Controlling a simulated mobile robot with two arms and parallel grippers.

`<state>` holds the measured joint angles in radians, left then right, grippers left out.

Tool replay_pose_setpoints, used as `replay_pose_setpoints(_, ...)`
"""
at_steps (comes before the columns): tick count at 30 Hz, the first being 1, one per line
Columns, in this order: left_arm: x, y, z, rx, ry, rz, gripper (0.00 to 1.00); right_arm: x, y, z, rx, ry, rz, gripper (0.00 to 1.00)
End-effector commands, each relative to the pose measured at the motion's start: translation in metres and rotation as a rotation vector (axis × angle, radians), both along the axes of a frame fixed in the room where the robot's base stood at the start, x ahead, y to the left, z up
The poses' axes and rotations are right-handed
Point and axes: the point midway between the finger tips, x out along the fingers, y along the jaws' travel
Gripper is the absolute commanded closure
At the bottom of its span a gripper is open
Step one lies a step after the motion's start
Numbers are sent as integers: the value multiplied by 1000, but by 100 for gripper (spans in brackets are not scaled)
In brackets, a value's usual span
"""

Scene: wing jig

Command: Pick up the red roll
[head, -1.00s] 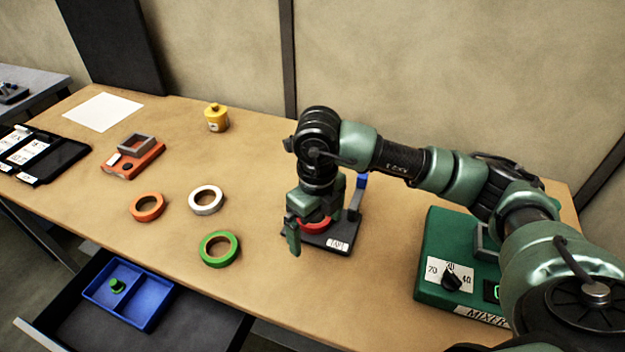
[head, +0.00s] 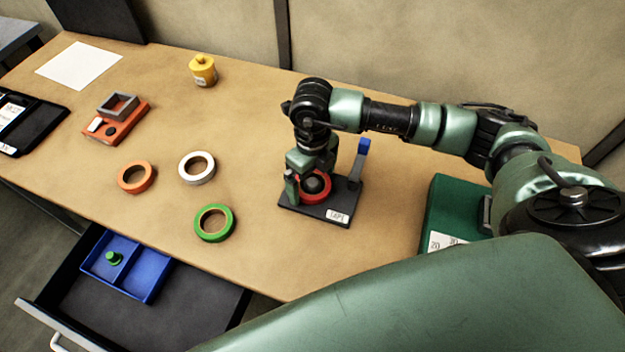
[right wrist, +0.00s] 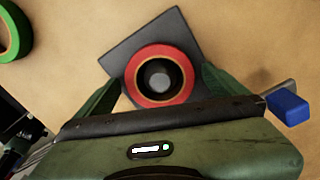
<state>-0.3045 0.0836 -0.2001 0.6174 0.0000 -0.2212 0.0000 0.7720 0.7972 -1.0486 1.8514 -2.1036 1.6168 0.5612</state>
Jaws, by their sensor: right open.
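The red roll (head: 325,193) lies on the dark base of the tape holder (head: 345,206), around its dark hub. My right gripper (head: 308,180) is open just above the roll, its fingers pointing down, and hides part of it in the head view. In the right wrist view the red roll (right wrist: 183,80) shows as a full ring between the two spread green fingers (right wrist: 160,92). The fingers stand to either side of the ring; whether they touch it cannot be told. My left gripper is not in view.
An upright post with a blue tip (head: 363,148) stands at the holder's back right. Green (head: 214,236), white (head: 182,168) and orange (head: 121,180) rolls lie to the left. A green mixer box (head: 437,205) stands right. An open drawer (head: 205,310) is below the table's front edge.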

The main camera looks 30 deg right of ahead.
Motion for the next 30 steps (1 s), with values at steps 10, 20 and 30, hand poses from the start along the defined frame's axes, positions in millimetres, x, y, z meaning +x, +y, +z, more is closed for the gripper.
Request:
replay_pose_setpoints(10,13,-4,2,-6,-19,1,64,0,0,-7,0,0,1,11)
replay_pose_setpoints(20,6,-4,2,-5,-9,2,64,0,0,-7,0,0,1,66)
replay_pose_setpoints(30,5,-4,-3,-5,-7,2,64,1,0,7,1,-4,0,66)
